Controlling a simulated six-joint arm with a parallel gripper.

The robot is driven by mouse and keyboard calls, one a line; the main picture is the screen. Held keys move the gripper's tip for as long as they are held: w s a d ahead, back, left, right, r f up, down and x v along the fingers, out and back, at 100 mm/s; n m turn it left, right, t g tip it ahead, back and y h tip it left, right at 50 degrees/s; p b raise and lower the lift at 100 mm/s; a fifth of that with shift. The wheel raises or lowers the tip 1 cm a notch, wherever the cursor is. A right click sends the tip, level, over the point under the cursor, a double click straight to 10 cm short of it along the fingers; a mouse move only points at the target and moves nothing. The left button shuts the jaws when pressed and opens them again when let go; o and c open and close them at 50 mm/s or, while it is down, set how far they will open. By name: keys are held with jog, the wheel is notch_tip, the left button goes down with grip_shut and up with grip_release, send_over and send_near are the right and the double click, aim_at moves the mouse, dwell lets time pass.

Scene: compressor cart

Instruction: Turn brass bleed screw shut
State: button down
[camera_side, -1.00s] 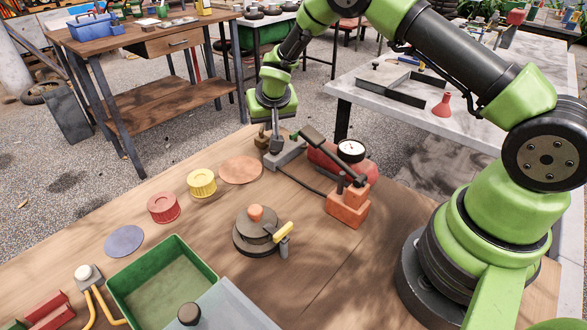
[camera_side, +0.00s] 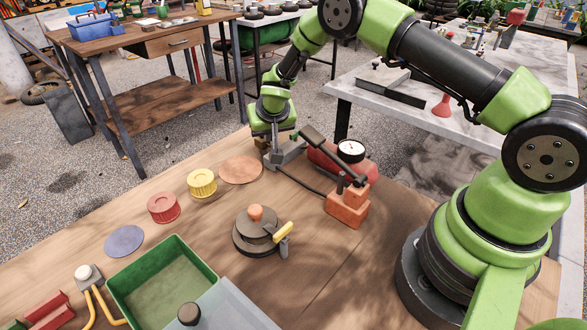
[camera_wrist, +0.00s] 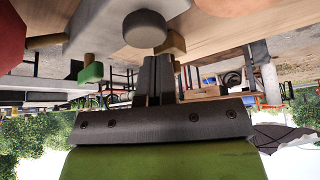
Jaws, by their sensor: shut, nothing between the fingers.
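A brass-coloured piece (camera_wrist: 173,43), apparently the bleed screw, shows in the wrist view. It is partly hidden behind a round grey knob (camera_wrist: 145,30) on a pale grey block. My gripper (camera_wrist: 153,60) is shut and empty, its fingertips just below the knob and brass piece in the picture. I cannot tell whether they touch. In the side view my gripper (camera_side: 268,148) is low at the left end of the small grey block (camera_side: 290,153), by the table's far edge. The brass piece cannot be made out there.
A green-handled part (camera_wrist: 91,72) stands left of my fingers. The red tank with a gauge (camera_side: 351,150) and an orange block (camera_side: 346,207) stand right of the grey block. A copper disc (camera_side: 240,168) and yellow cap (camera_side: 202,183) lie left. A dark round fixture (camera_side: 256,238) stands nearer.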

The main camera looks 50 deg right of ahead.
jog(key=shift+w+a, duration=0.2)
jog(key=shift+a, duration=0.15)
dwell(0.3)
jog(key=shift+a, duration=0.15)
jog(key=shift+s+a, duration=0.2)
jog(key=shift+s, duration=0.1)
notch_tip(320, 180, up, 6)
dwell(0.5)
jog(key=shift+r, duration=0.1)
jog(key=s+a+r+y, duration=0.1)
jog(key=s+r, duration=0.5)
jog(key=r, duration=0.3)
jog(key=s+a+r, duration=0.1)
jog(key=s+r, duration=0.5)
jog(key=r, duration=0.4)
jog(key=s+a+r+n+t+y, duration=0.1)
jog(key=s+a+y, duration=0.1)
jog(key=s, duration=0.7)
jog(key=s+a+r+n+t+y, duration=0.1)
jog(key=s+a, duration=0.2)
jog(key=s, duration=0.7)
jog(key=shift+a+r+y, duration=0.2)
jog(key=shift+r+y, duration=0.05)
jog(key=shift+y, duration=0.15)
